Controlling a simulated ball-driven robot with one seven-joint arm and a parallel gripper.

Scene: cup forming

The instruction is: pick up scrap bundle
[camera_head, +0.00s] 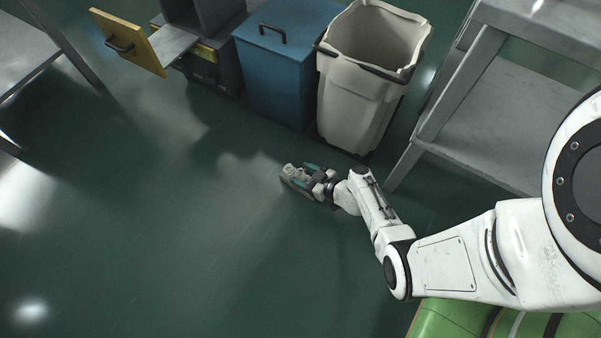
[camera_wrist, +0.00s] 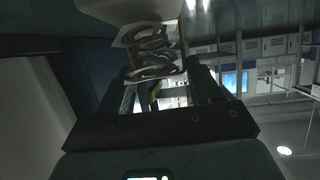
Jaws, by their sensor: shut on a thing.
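The scrap bundle (camera_wrist: 155,50) shows in the wrist view as a stack of looped, pale grey strips, partly in shadow. It sits between the two fingers of my gripper (camera_wrist: 158,80), which is shut on it. In the head view my gripper (camera_head: 301,178) is at the middle of the picture with the small grey bundle (camera_head: 291,174) at its tip. I cannot tell from the head view how high above the green floor it is. The fingers hide part of the bundle.
An open cream bin (camera_head: 360,95) stands just beyond my gripper, beside a closed blue bin (camera_head: 277,75). A dark cabinet with an open yellow drawer front (camera_head: 128,42) is farther left. A metal table (camera_head: 500,110) stands at right. The green floor (camera_head: 170,230) at left is clear.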

